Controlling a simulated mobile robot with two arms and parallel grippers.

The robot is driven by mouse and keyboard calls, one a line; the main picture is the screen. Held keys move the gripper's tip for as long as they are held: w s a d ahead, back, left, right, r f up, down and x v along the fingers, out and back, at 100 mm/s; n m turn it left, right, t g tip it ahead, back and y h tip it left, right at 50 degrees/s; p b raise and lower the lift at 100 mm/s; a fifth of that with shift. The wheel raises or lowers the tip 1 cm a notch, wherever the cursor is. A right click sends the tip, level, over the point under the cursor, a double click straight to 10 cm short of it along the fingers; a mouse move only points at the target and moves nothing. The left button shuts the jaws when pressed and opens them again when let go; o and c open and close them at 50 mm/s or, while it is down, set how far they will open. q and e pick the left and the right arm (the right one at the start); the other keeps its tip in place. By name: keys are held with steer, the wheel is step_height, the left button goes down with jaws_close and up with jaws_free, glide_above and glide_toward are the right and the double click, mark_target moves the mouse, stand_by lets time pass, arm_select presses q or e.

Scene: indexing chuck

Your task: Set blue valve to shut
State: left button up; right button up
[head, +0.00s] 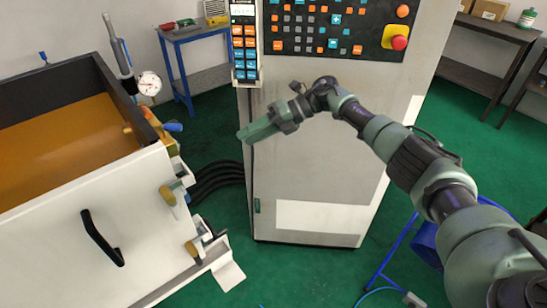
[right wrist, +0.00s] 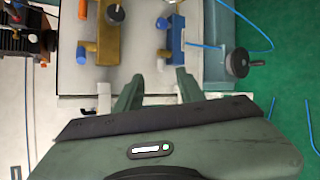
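A blue handle (head: 172,127), which I take to be the blue valve, sticks out at the right side of the white machine in the head view. In the right wrist view a blue handle (right wrist: 175,40) lies along a brass-coloured fitting (right wrist: 165,54), ahead of my fingers. I cannot tell whether these two are the same handle. My right gripper (head: 245,134) is in front of the grey cabinet, to the right of the machine and apart from it. Its fingers (right wrist: 160,76) are spread with nothing between them. My left gripper is not in view.
The white machine (head: 70,230) has an open tray and a black handle. The control cabinet (head: 310,175) stands behind my right gripper. Black hoses (head: 213,178) run between them.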

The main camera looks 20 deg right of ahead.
steer(key=w+d+f+m+t, duration=0.1)
steer(key=d+f+m+t, duration=0.2)
steer(key=f, duration=0.3)
steer(key=d+f+m+t, duration=0.3)
steer(key=d+f+m, duration=0.1)
steer(key=f+m, duration=0.2)
steer(key=shift+w+t+h, duration=0.3)
steer(key=shift+w+t, duration=0.05)
steer(key=shift+t, duration=0.05)
